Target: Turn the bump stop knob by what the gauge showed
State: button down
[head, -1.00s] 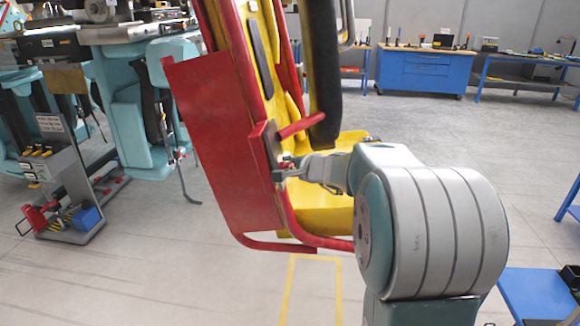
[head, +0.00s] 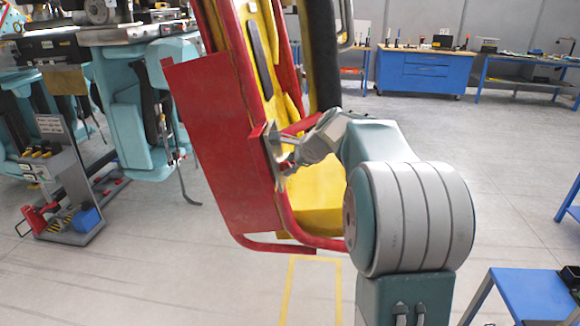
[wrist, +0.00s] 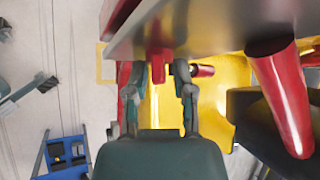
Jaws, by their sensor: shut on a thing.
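The yellow and red coaster seat (head: 262,60) hangs in the middle of the head view, with a red panel (head: 215,150) on its left. A small metal bracket (head: 270,145) stands at the panel's right edge. My gripper (head: 285,160) is at this bracket, shut on the bump stop knob, which is mostly hidden by the fingers. In the wrist view my gripper (wrist: 157,75) has its fingers on both sides of a short red piece (wrist: 158,68) under a grey plate (wrist: 190,28). No gauge can be made out.
A red bar (wrist: 285,105) and the yellow seat shell (wrist: 225,80) lie close right of my gripper in the wrist view. A grey tool stand (head: 65,185) is at left, a blue bench (head: 530,295) at lower right.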

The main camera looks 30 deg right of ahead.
jog(key=m+g+y, duration=0.1)
jog(key=m+g, duration=0.1)
jog(key=g, duration=0.1)
jog(key=shift+w+f+m+y, duration=0.15)
jog(key=shift+m+y, duration=0.15)
jog(key=shift+y, duration=0.1)
jog(key=shift+a, duration=0.1)
jog(key=shift+w+r, duration=0.1)
jog(key=shift+r, duration=0.25)
dwell(0.6)
jog(key=c, duration=0.7)
grip_release()
jog(key=shift+c, duration=0.2)
jog(key=shift+a+f, duration=0.1)
jog(key=shift+a, duration=0.05)
jog(key=shift+f, duration=0.1)
jog(key=shift+d, duration=0.2)
jog(key=v, duration=1.1)
jog(key=shift+r, duration=0.45)
jog(key=shift+d, duration=0.15)
